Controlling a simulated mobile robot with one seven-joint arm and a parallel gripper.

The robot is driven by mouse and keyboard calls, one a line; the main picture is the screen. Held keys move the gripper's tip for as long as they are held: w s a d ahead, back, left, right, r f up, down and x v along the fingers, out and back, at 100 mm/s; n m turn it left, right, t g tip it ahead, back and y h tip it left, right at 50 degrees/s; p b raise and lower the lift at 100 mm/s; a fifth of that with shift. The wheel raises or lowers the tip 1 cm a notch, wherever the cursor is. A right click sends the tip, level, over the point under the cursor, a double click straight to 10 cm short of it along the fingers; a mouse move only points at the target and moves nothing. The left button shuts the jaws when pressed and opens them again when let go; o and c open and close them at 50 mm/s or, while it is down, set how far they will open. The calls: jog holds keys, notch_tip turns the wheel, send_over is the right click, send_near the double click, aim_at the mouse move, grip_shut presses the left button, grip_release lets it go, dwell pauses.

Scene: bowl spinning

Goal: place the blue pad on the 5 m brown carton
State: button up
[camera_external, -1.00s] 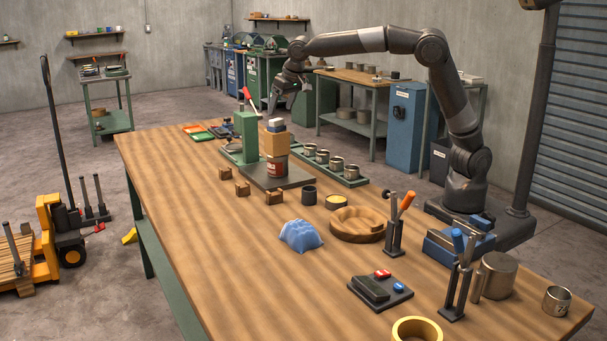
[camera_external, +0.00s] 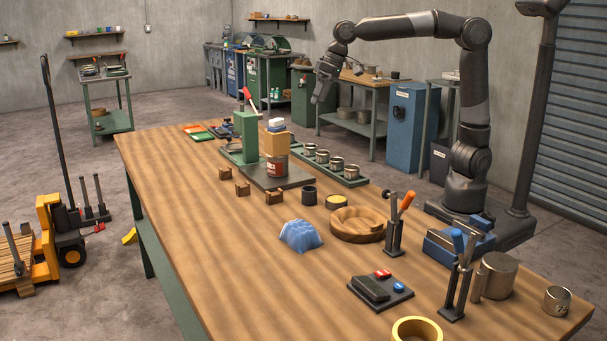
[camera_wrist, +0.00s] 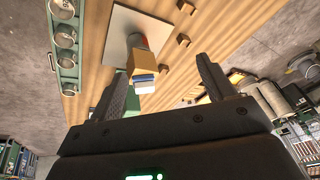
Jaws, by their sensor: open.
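The brown carton (camera_external: 277,144) stands on a red can (camera_external: 277,167) on a dark square plate. The blue pad (camera_external: 276,129) lies on top of the carton, with a small white block (camera_external: 276,122) above it. In the wrist view the carton (camera_wrist: 146,57), the blue pad (camera_wrist: 144,78) and the white block (camera_wrist: 147,88) appear between the finger directions, apart from the fingers. My gripper (camera_external: 319,98) is open and empty, up and to the right of the stack. Its two fingers also show in the wrist view (camera_wrist: 162,66).
A green press (camera_external: 246,135) stands just left of the stack. A green tray with several metal cups (camera_external: 322,158) lies to its right. Small wooden blocks (camera_external: 242,188), a blue lump (camera_external: 300,236) and a wooden ring (camera_external: 357,225) lie nearer.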

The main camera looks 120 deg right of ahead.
jog(key=s+a+f+n, duration=0.3)
jog(key=s+a, duration=0.4)
jog(key=a, duration=0.1)
jog(key=s+a+f+n+t+y, duration=0.1)
jog(key=s+a+f+n, duration=0.2)
jog(key=s+a, duration=0.4)
jog(key=s+a+f+n+t+y, duration=0.1)
jog(key=s+a+f+n, duration=0.2)
jog(key=s+a, duration=0.4)
jog(key=a+n, duration=0.1)
jog(key=a, duration=0.3)
jog(key=shift+f, duration=0.25)
